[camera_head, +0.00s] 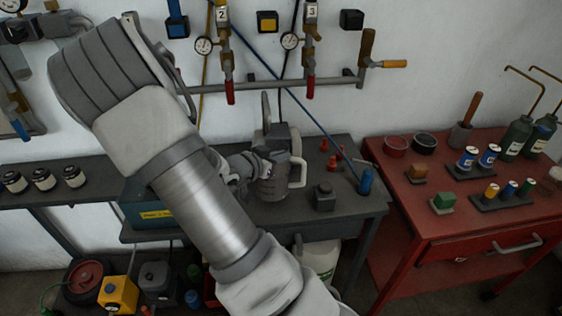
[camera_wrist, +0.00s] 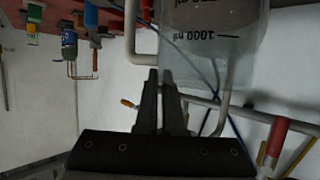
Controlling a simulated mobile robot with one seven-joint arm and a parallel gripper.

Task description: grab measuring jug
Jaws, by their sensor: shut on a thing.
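The measuring jug (camera_head: 270,186) is a pale, see-through vessel with a light handle on its right side. It appears upright at the dark grey bench, partly hidden behind my arm. In the wrist view the jug (camera_wrist: 215,50) fills the upper middle, with its volume print upside down. My gripper (camera_head: 264,160) is at the jug's upper part. In the wrist view my gripper's fingers (camera_wrist: 160,75) are close together at the jug's edge, shut on it. The exact contact is hard to see, and I cannot tell whether the jug's base touches the bench.
A red cart (camera_head: 400,205) with cans and bottles is at the right. Pipes and gauges with red-handled valves (camera_head: 230,92) line the wall behind.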

